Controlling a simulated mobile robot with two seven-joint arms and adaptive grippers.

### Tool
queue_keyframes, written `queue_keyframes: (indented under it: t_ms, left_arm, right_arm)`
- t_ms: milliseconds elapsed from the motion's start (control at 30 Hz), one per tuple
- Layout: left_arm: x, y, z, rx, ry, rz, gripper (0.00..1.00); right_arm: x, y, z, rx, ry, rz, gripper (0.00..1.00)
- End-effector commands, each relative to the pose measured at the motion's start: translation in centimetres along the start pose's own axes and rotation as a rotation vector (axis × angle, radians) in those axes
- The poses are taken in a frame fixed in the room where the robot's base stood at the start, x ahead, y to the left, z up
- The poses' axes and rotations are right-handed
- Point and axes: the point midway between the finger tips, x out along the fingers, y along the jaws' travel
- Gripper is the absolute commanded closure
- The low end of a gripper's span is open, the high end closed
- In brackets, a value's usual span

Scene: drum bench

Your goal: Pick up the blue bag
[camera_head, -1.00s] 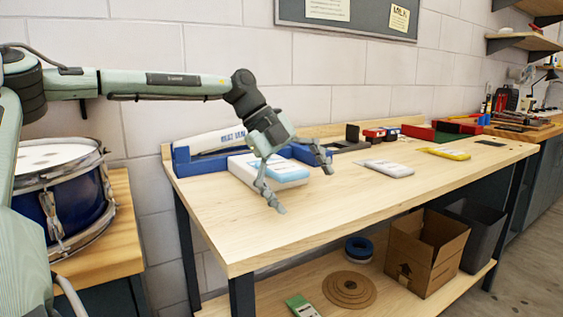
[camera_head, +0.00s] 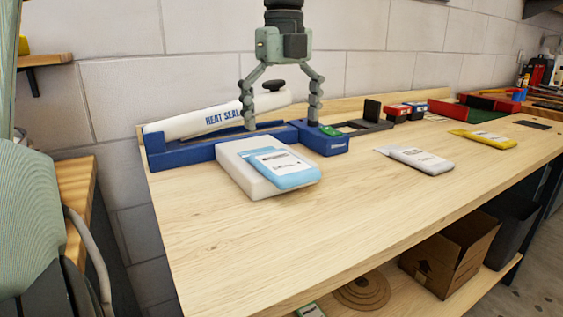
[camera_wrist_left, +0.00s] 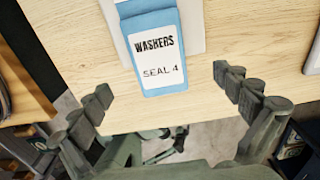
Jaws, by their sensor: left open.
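The blue bag (camera_head: 279,169) is light blue with a white label and lies flat on a white block (camera_head: 241,172) on the bench. In the left wrist view the blue bag (camera_wrist_left: 150,46) shows the label "WASHERS SEAL 4", and its near end hangs slightly over the block's edge. My left gripper (camera_head: 281,125) points down with its fingers spread, empty and apart from the bag. In the left wrist view the open fingers of my left gripper (camera_wrist_left: 163,84) stand to either side of the bag's near end.
A blue and white heat sealer (camera_head: 205,124) stands behind the block. A white bag (camera_head: 415,159) and a yellow bag (camera_head: 484,139) lie to the right. The front of the wooden bench (camera_head: 290,235) is clear. A cardboard box (camera_head: 450,255) sits on the lower shelf.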

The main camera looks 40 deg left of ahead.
Motion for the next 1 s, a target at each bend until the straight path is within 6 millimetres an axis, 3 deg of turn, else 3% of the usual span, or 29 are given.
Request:
queue_keyframes:
  t_ms: [300, 433, 767, 1000]
  left_arm:
    - [4.3, 0.3, 0.3, 0.003, 0.007, 0.002, 0.00]
    - [6.0, 0.4, 0.4, 0.001, 0.004, 0.001, 0.00]
    - [6.7, 0.3, 0.5, 0.000, 0.002, -0.001, 0.00]
    - [6.7, 0.3, 0.5, 0.000, 0.002, -0.001, 0.30]
  right_arm:
    - [-0.3, 0.1, 0.0, -0.002, 0.006, 0.001, 0.00]
    - [0.4, 0.0, 0.3, -0.002, 0.001, -0.001, 0.00]
    - [0.8, -0.2, 0.5, -0.003, -0.007, -0.004, 0.00]
    - [0.6, -0.3, 0.2, 0.000, 0.000, -0.007, 0.00]
